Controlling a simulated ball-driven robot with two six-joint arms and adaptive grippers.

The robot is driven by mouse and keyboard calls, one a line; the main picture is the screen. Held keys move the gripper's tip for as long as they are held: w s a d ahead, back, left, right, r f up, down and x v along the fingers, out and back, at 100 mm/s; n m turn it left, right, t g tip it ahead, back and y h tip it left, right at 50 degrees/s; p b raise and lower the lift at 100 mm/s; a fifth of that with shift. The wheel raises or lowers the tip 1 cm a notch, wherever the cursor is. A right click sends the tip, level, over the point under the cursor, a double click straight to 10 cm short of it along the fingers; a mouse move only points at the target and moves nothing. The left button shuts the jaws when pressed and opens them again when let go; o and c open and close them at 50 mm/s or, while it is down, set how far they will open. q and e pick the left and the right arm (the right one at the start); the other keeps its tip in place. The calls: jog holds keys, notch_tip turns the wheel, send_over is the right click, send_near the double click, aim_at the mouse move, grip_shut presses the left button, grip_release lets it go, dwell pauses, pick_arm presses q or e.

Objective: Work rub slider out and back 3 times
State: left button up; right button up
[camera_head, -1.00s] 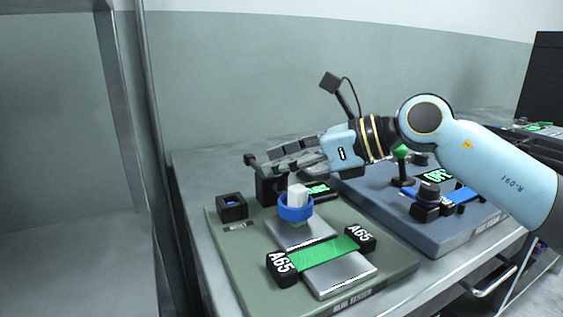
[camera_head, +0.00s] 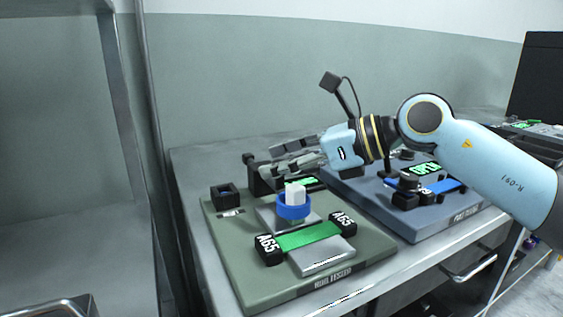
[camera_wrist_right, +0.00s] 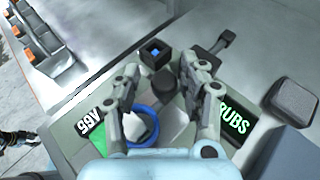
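The rub tester (camera_head: 222,257) is a green board on the table. A blue ring (camera_head: 294,211) with a white block (camera_head: 295,192) in it sits over a silver plate on the board, and shows in the wrist view too (camera_wrist_right: 147,134). A green strip (camera_head: 309,236) lies between two black A65 end pieces. My right gripper (camera_head: 268,160) is over the back of the board, above and behind the ring. In the wrist view its fingers (camera_wrist_right: 161,72) are spread, the ring lying low between them; contact cannot be told. My left gripper is out of view.
A small black box (camera_head: 224,195) stands at the board's back left corner. A lit RUBS display (camera_wrist_right: 236,120) is beside the right finger. A blue tester board (camera_head: 415,226) lies to the right, under my right arm. A wall and metal frame bound the left.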

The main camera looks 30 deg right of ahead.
jog(key=shift+w, duration=0.1)
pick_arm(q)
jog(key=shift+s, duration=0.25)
pick_arm(e)
jog(key=shift+v, duration=3.65)
